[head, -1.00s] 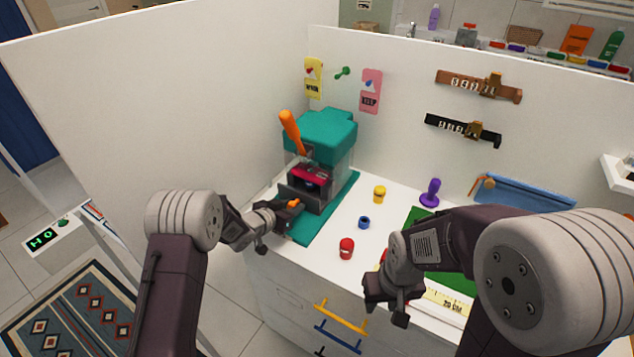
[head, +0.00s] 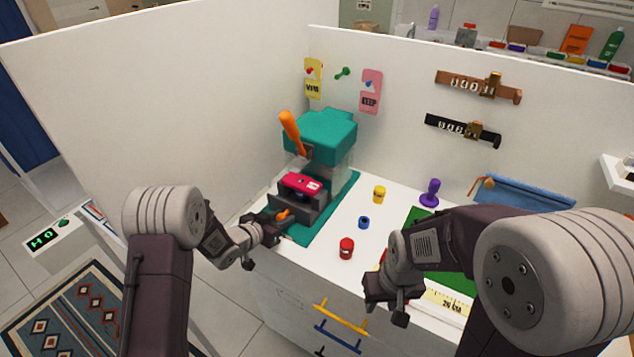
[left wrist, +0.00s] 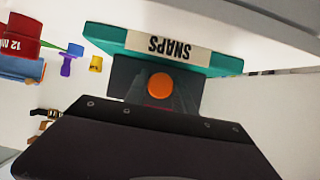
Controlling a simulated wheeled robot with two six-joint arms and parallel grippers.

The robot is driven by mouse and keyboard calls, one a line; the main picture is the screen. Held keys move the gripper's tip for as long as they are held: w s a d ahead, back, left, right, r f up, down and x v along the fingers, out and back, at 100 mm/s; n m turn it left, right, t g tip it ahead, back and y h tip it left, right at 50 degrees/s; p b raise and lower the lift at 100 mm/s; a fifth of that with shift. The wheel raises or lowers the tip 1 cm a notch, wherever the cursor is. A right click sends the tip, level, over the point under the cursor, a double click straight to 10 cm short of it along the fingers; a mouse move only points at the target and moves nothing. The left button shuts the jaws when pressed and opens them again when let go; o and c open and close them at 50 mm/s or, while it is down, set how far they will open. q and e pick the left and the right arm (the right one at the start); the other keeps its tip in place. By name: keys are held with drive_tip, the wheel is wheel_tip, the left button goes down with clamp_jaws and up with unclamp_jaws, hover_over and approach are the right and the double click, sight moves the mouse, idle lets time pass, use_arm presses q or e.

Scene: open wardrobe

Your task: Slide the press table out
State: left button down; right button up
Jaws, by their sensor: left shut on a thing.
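The press has a teal head (head: 322,130), an orange lever (head: 291,132) and a teal base (head: 338,202). Its dark grey press table (head: 310,207) carries a pink-red block (head: 301,184) and sticks out at the front of the press, towards me. My left gripper (head: 274,224) is shut on the orange knob (head: 283,214) at the table's front. In the left wrist view, the orange knob (left wrist: 160,85) shows beyond my gripper body, with an upside-down "SNAPS" label (left wrist: 158,46). The fingertips are hidden there. My right gripper (head: 388,303) hovers at the counter's front; its jaw gap is unclear.
Yellow (head: 379,194), blue (head: 364,222) and red (head: 346,248) small pieces stand right of the press. A purple stamp-like piece (head: 430,193) stands farther back. A white wall (head: 170,90) closes the left side. Drawers with yellow (head: 340,317) and blue handles are below.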

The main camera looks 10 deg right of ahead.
use_arm(q)
drive_tip(key=shift+s+f, duration=0.2)
drive_tip(key=shift+f, duration=0.05)
drive_tip(key=shift+s+a, duration=0.7)
drive_tip(key=shift+s, duration=0.2)
drive_tip(key=shift+s+a+f+b, duration=0.15)
drive_tip(key=shift+s+a+b, duration=0.25)
drive_tip(key=shift+b, duration=0.2)
drive_tip(key=shift+s+a+b, duration=0.25)
drive_tip(key=shift+s+b, duration=0.15)
drive_tip(key=shift+s, duration=0.1)
drive_tip(key=c, duration=1.6)
unclamp_jaws()
drive_tip(key=shift+r, duration=0.2)
drive_tip(key=shift+o, duration=0.2)
drive_tip(key=shift+a, duration=0.15)
drive_tip(key=shift+s+a+r+b, duration=0.1)
drive_tip(key=shift+s+a+b, duration=0.05)
drive_tip(key=shift+s+b, duration=0.15)
